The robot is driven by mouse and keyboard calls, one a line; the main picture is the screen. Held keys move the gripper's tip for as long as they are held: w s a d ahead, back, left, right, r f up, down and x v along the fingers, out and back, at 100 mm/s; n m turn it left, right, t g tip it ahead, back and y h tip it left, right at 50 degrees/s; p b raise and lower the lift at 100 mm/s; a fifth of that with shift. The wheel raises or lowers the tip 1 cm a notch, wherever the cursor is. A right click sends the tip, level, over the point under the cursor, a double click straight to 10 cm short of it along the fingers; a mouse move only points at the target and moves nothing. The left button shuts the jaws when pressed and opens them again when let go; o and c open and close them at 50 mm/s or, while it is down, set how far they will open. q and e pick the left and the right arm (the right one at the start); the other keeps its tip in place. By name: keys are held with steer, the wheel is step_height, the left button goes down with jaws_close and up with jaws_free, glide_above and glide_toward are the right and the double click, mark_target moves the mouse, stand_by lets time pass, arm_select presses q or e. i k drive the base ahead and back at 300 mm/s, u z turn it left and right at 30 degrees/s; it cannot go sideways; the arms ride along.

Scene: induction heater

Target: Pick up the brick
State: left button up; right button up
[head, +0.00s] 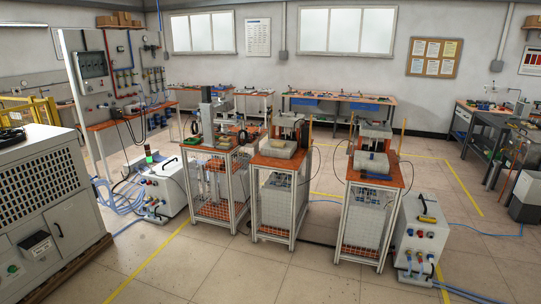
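No thing in the head view can be told for certain as the brick. A pale grey block-like piece (279,148) sits on the orange top of the middle wheeled-frame station. A similar pale piece (372,162) sits on the right station, with a small yellowish thing on it. Both are too small to tell more. Neither of my grippers shows in this view.
Three framed stations with orange tops (388,181) stand mid-floor, with narrow gaps between them. A large grey machine (45,205) fills the left front. A white cabinet (420,237) stands at right; blue hoses (120,205) lie on the floor. The front floor (280,283) is clear.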

mark_target(275, 144)
steer(key=u, duration=0.05)
steer(key=i, duration=2.1)
steer(key=u, duration=0.2)
steer(key=i, duration=1.7)
steer(key=u, duration=0.05)
